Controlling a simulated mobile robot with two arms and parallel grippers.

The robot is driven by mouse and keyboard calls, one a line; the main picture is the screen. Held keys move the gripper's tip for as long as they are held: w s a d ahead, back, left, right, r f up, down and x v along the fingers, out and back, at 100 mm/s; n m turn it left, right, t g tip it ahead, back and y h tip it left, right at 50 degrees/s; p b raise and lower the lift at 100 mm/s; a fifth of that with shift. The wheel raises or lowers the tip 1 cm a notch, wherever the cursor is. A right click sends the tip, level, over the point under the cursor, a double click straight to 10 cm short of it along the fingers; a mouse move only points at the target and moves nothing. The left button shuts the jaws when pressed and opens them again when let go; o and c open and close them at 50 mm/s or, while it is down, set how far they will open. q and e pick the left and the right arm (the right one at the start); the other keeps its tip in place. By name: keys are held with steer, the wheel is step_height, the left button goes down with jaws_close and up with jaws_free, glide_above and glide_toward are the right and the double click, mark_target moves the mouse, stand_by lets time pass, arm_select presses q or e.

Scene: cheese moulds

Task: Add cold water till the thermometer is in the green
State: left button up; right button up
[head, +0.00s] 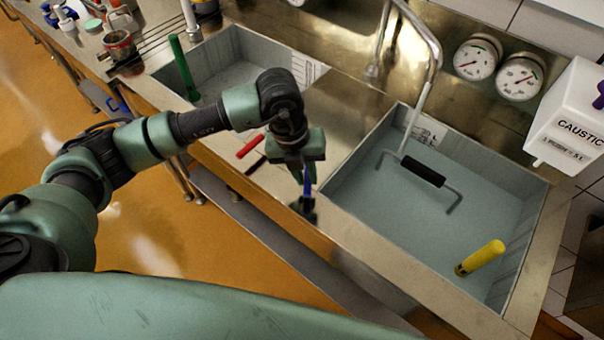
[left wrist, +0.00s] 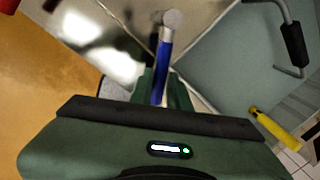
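A blue lever handle (left wrist: 160,75) with a grey metal end shows between my left fingers in the left wrist view. In the head view my left gripper (head: 304,180) points down at it, at the front edge of the counter beside the right basin. The fingers lie close against both sides of the handle and look shut on it. A red lever handle (head: 250,146) lies to its left. Two round dials (head: 477,57) (head: 519,77) with red needles are on the back wall; their readings are too small to tell. My right gripper is out of view.
The right basin (head: 345,190) has a flat grey-blue surface, a black-gripped spout (head: 423,171) over it and a yellow cylinder (head: 480,258). The left basin (head: 235,45) has a green rod (head: 184,68). A white caustic canister (head: 570,115) is at right.

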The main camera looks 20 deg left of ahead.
arm_select(q)
steer(key=o, duration=0.3)
steer(key=shift+r, duration=0.15)
steer(key=r, duration=0.2)
steer(key=a+r+b, duration=0.1)
steer(key=r, duration=0.2)
steer(key=r+b, duration=0.1)
steer(key=r, duration=0.1)
steer(key=shift+s+a+r, duration=0.15)
steer(key=shift+a+r, duration=0.05)
steer(key=shift+a, duration=0.05)
stand_by(0.8)
